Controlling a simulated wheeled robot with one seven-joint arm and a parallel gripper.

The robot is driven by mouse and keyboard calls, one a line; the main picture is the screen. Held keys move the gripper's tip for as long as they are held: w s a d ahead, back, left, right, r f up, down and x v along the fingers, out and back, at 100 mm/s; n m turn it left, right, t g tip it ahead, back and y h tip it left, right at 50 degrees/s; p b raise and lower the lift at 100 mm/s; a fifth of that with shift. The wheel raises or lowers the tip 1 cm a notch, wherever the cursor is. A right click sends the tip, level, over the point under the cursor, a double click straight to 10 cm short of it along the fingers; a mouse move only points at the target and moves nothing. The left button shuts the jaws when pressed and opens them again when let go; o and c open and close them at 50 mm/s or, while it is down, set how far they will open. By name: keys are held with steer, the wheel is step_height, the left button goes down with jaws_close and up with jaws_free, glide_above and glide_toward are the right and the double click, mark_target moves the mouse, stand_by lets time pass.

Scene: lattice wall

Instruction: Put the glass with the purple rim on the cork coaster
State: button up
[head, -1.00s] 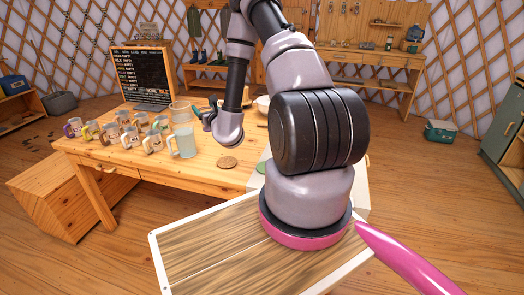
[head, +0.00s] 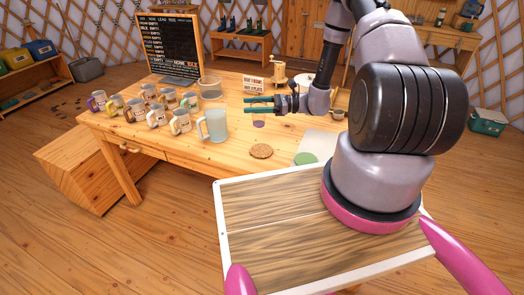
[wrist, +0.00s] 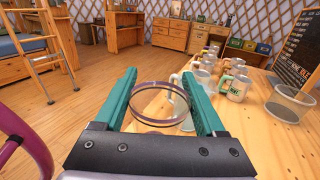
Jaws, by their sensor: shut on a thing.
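My gripper (head: 262,105) has its teal fingers level over the table, pointing left. In the wrist view the gripper (wrist: 165,95) is shut on a clear glass with a thin purple rim (wrist: 160,120). The glass is hard to make out in the head view. The cork coaster (head: 261,151) lies bare near the table's front edge, below and nearer than my fingers. A small purple patch (head: 258,124) shows below the fingers; I cannot tell whether it is part of the glass.
A frosted mug (head: 213,125) stands left of the coaster, with several printed mugs (head: 157,116) farther left. A green disc (head: 305,158) lies right of the coaster. The wooden table (head: 190,150) is clear around the coaster.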

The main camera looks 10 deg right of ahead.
steer(key=shift+s+d+f+n+g, duration=0.15)
steer(key=shift+s+f+n+g, duration=0.25)
steer(key=shift+s+f+g, duration=0.25)
step_height(320, 180, down, 10)
steer(key=shift+r, duration=0.15)
steer(key=shift+s, duration=0.1)
steer(key=o, duration=1.5)
steer(key=d, duration=0.8)
steer(key=s+d, duration=0.1)
steer(key=d, duration=0.3)
